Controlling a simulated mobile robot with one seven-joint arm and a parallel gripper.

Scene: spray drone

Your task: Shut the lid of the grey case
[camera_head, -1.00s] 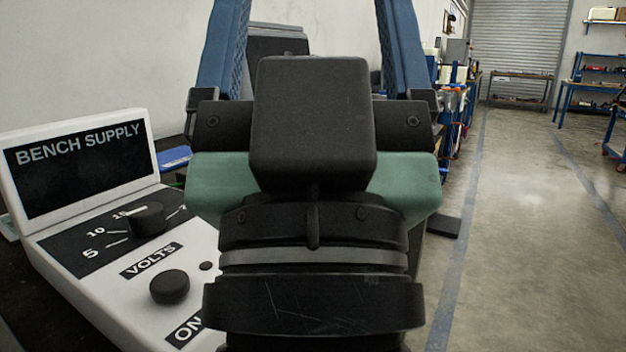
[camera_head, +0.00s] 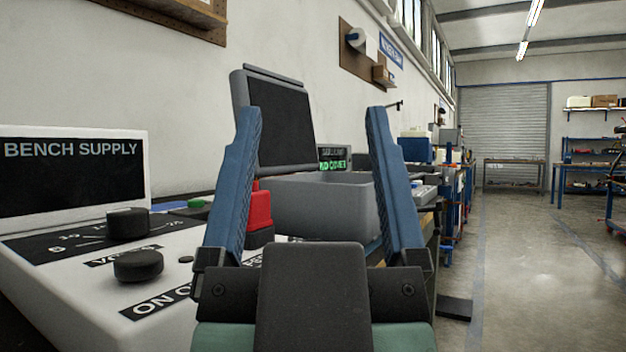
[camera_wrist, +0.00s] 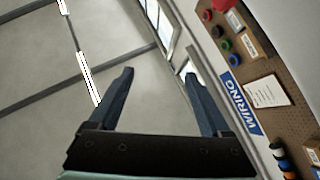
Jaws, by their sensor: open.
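The grey case stands on the bench beyond my gripper in the head view. Its box (camera_head: 325,205) is grey, and its lid (camera_head: 278,118) stands raised at the back left, showing a dark inner panel. My gripper (camera_head: 310,115) is open and empty. Its two blue fingers point upward, with the lid and part of the box seen between them. The left finger covers the lid's left lower edge. In the wrist view my gripper (camera_wrist: 158,75) points toward the ceiling and upper wall; the case is not visible there.
A white bench supply (camera_head: 90,270) with black knobs stands at left, close to my gripper. A red object (camera_head: 259,208) sits beside the case. A display with green text (camera_head: 333,160) is behind it. The floor (camera_head: 530,270) at right is largely clear.

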